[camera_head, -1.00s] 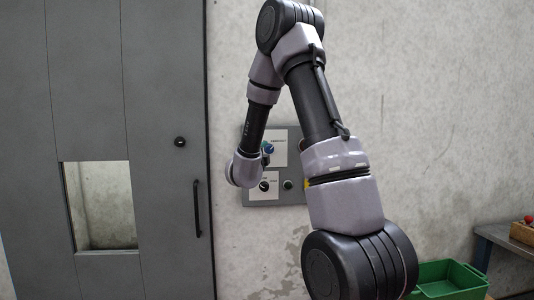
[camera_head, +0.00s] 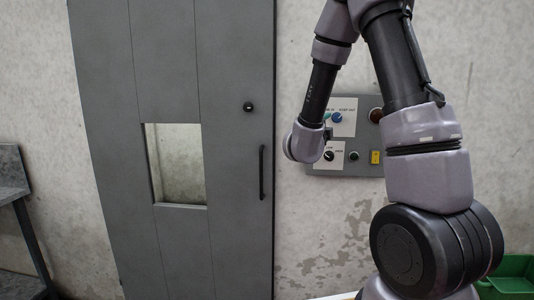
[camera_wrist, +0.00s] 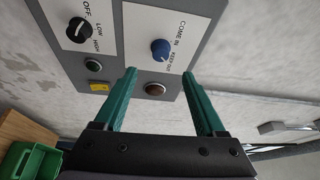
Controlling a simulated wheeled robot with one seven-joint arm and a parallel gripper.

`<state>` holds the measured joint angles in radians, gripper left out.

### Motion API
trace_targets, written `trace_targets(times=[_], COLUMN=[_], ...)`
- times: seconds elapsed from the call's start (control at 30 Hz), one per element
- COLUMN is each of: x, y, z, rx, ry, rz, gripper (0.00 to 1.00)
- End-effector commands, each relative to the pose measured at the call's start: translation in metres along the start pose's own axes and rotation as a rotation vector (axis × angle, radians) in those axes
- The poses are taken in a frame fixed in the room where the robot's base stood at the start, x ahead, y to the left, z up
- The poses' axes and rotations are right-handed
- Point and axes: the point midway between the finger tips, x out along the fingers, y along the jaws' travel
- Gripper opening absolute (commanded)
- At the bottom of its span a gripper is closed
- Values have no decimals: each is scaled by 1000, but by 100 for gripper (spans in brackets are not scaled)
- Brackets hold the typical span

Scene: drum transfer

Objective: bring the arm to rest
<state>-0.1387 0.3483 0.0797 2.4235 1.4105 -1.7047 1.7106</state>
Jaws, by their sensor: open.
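My arm shows at the right in the head view, bent at the elbow, with its purple-grey wrist (camera_head: 304,142) in front of the lower left of a grey control panel (camera_head: 368,146). In the wrist view my gripper (camera_wrist: 159,74) is open, with two teal fingers pointing at the panel (camera_wrist: 122,62). A blue knob (camera_wrist: 161,50) shows just past and between the fingertips; I see nothing held. I cannot tell how far the tips are from the panel face.
The panel also has a black knob (camera_head: 328,156), a green button (camera_head: 354,155) and a yellow switch (camera_head: 375,157). A grey door (camera_head: 230,60) with a window and handle (camera_head: 262,172) stands left. A green crate (camera_head: 512,280) is at lower right, a bench (camera_head: 12,190) at far left.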

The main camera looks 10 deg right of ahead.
Motion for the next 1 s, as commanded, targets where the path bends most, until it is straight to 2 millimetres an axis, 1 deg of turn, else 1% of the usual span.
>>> trace_targets(times=[0.17, 0.27, 0.37, 0.47, 0.57, 0.63, 0.77, 0.8, 0.87, 0.9, 1.0], x=[0, -6, -20, -41, -70, -93, -142, -157, -180, -195, -229], y=[-18, -34, -50, -66, -79, -86, -95, -96, -97, -96, -93], z=[1, 6, 14, 19, 19, 16, -1, -8, -22, -32, -58], rx=[6, -20, -80, -167, -281, -375, -572, -636, -733, -797, -940], ry=[-65, -165, -296, -439, -588, -692, -879, -933, -1010, -1057, -1158], rz=[75, 151, 219, 270, 305, 322, 338, 341, 346, 349, 359], gripper=[73, 73, 73, 73, 73, 73, 73, 73, 73, 73, 73])
